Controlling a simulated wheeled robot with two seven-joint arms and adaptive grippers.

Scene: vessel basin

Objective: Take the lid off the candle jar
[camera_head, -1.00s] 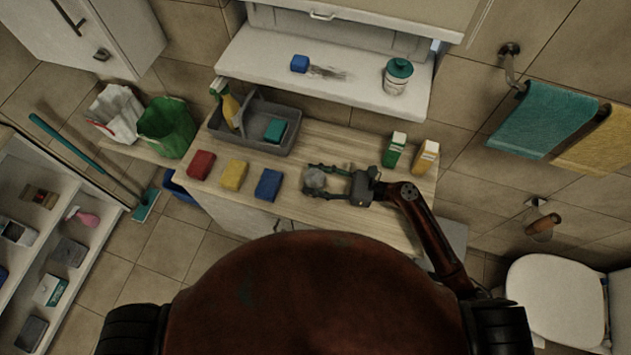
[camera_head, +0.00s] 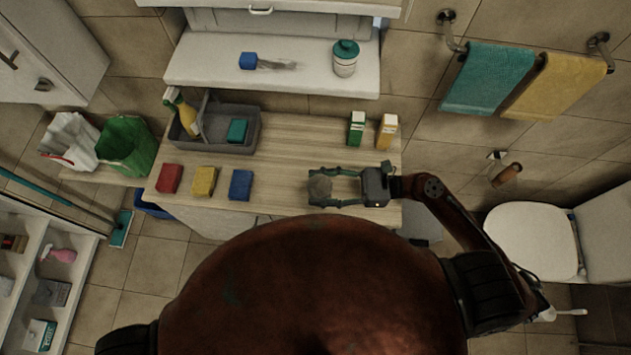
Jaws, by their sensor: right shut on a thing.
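My right gripper (camera_head: 335,187) reaches in from the right over the wooden counter, its fingers pointing left. Its fingertips are shut on a small round grey-brown thing (camera_head: 320,187), seen from above at the candle jar's place. From this height I cannot tell the lid from the jar, or whether the thing is raised off the counter. My left gripper is not in view.
On the counter (camera_head: 285,150) are red (camera_head: 169,179), yellow (camera_head: 204,181) and blue (camera_head: 241,185) blocks, a grey caddy (camera_head: 215,145), and green (camera_head: 356,129) and yellow (camera_head: 387,131) boxes. A teal-capped jar (camera_head: 345,62) stands on the shelf. Counter left of the gripper is clear.

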